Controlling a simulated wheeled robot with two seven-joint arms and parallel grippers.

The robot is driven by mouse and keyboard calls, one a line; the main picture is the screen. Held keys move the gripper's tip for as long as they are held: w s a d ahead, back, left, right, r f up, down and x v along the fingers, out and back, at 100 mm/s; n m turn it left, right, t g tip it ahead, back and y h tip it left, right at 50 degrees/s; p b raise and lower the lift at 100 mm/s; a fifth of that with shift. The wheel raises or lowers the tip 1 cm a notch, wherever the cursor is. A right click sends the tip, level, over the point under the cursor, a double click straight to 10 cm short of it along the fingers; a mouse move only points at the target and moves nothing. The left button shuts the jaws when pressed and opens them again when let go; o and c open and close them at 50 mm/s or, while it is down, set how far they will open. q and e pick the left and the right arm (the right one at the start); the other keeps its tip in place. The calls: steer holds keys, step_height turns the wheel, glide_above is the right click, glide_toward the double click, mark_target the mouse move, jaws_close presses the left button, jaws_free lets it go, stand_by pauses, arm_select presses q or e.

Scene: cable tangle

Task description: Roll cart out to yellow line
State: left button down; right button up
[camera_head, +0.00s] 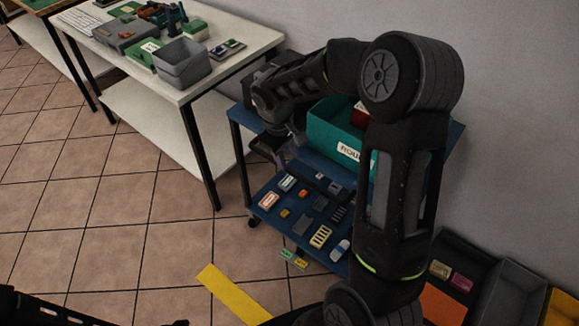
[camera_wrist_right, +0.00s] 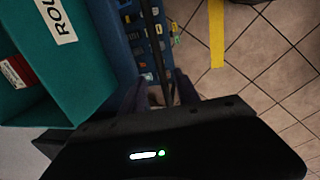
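The blue cart (camera_head: 240,115) stands by the wall, right of the white table, and also shows in the right wrist view (camera_wrist_right: 118,38). A black bar (camera_head: 325,186) runs along its near side. My right gripper (camera_head: 268,150) is at the cart's left front corner. In the right wrist view the fingers (camera_wrist_right: 160,92) stand apart with the dark bar between them; light patches show beside it. I cannot tell whether they touch it. The yellow line (camera_head: 234,295) lies on the floor in front of the cart, and shows at upper right in the wrist view (camera_wrist_right: 216,35). My left arm shows at bottom left; its fingers are unclear.
A teal bin (camera_head: 330,130) sits on the cart's top; several small parts lie on the lower shelf. A white table (camera_head: 150,75) with grey bins stands left of the cart. Grey bins (camera_head: 515,295) are at lower right.

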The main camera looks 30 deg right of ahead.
mark_target(291, 170)
steer(key=f, duration=0.3)
steer(key=d+f, duration=0.1)
steer(key=f, duration=0.2)
steer(key=shift+w+d+f+p, duration=0.15)
steer(key=shift+f+p, duration=0.15)
steer(key=shift+c, duration=0.6)
jaws_close()
stand_by(0.5)
